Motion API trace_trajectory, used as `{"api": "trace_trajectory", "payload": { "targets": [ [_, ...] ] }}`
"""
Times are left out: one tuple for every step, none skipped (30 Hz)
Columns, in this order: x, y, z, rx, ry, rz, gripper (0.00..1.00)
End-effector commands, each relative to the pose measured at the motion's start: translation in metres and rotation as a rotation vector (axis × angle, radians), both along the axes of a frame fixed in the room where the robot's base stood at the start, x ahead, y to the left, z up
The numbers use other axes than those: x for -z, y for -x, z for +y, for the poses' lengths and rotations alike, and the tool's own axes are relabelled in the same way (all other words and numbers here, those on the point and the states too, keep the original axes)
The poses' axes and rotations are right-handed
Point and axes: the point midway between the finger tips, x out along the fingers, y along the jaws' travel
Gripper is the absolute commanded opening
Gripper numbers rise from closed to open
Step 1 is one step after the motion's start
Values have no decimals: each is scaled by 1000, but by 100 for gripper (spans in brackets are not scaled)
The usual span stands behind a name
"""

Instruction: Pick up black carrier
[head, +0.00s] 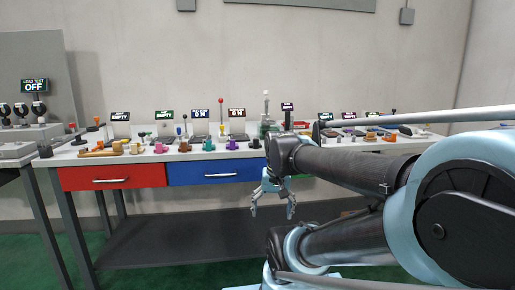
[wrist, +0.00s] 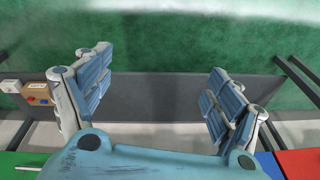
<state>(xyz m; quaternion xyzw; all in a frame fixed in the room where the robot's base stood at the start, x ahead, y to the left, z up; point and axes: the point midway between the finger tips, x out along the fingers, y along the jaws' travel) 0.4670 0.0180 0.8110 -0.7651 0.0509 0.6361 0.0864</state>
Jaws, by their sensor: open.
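My gripper (head: 272,211) hangs in front of the bench, below its top, with its fingers spread and empty. In the wrist view my gripper (wrist: 155,80) is also open, with nothing between the fingers. A small black piece (head: 255,143) stands on the bench top near the front edge, left of my arm. I cannot tell at this size whether it is the black carrier. No black carrier can be made out in the wrist view. My arm hides part of the bench top on the right.
The long bench (head: 135,160) has a red drawer (head: 112,177) and a blue drawer (head: 218,171). Several small coloured parts and display signs crowd its top. A dark lower shelf (head: 180,249) runs beneath.

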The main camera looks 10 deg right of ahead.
Motion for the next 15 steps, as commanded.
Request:
{"api": "trace_trajectory", "payload": {
  "targets": [
    [-19, -15, 0, 74, -24, 4, 86],
    [-29, -23, 1, 121, -40, 7, 86],
    [-43, -34, 1, 186, -62, 11, 86],
    [-52, -43, 1, 234, -78, 14, 86],
    [-62, -51, 1, 282, -95, 19, 86],
    [-75, -63, 1, 347, -117, 24, 86],
    [-84, -72, 1, 394, -132, 28, 86],
    [-93, -81, 1, 441, -148, 34, 86],
    [-105, -93, 0, 504, -170, 41, 86],
    [-113, -102, -1, 553, -186, 46, 86],
    [-122, -111, -1, 601, -201, 52, 86],
    [-133, -124, -2, 664, -223, 61, 86],
    [-141, -133, -3, 710, -238, 67, 86],
    [-149, -143, -4, 758, -253, 74, 86],
    [-159, -156, -5, 821, -274, 84, 86]
  ]
}}
